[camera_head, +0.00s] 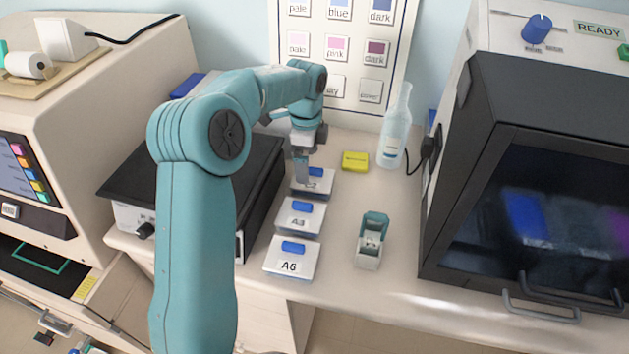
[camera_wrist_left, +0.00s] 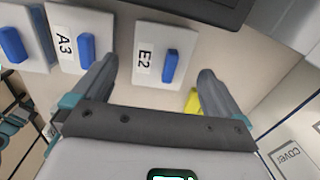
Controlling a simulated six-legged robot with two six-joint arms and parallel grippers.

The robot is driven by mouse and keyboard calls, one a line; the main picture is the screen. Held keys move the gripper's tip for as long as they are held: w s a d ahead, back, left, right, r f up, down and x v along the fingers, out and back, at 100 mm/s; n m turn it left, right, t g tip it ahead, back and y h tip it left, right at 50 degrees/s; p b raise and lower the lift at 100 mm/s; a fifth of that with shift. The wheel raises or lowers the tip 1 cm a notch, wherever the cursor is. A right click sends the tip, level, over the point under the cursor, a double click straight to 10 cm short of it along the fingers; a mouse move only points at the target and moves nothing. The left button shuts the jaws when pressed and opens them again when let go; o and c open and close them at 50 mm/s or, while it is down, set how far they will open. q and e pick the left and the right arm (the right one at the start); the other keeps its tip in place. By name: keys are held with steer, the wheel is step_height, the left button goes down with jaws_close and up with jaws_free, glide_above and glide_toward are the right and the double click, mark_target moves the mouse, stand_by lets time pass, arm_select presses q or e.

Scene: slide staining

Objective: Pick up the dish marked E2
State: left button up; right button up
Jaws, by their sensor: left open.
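The dish marked E2 (camera_wrist_left: 148,35) is a white dish with a blue handle, and its label reads clearly in the left wrist view. In the head view, it is the farthest dish (camera_head: 320,186) in a row of three, its label mostly hidden by my gripper. My left gripper (camera_head: 301,172) is over this dish, pointing down. In the left wrist view, my left gripper (camera_wrist_left: 156,72) is open and empty, with the dish's blue handle (camera_wrist_left: 170,66) showing between and beyond its fingertips. My right gripper is not in view.
Dishes A3 (camera_head: 299,218) and A6 (camera_head: 290,260) sit in line nearer the front edge. A yellow block (camera_head: 355,162), a clear bottle (camera_head: 394,128) and a small teal-lidded holder (camera_head: 370,240) stand to the right. A black-topped device (camera_head: 262,165) is close on the left.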

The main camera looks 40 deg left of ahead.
mark_target(313, 180)
arm_select(q)
steer(key=shift+w+a+f, duration=0.2)
steer(key=shift+w+f, duration=0.1)
steer(key=shift+f, duration=0.7)
steer(key=shift+s+d+f, duration=0.1)
steer(key=shift+s+f, duration=0.15)
steer(key=shift+s, duration=0.05)
step_height(313, 180, down, 4)
steer(key=shift+w+d+r+p, duration=0.1)
steer(key=shift+p, duration=0.45)
steer(key=shift+w+f, duration=0.2)
steer(key=shift+f, duration=0.25)
steer(key=shift+s+r, duration=0.15)
steer(key=shift+r, duration=0.05)
steer(key=c, duration=1.3)
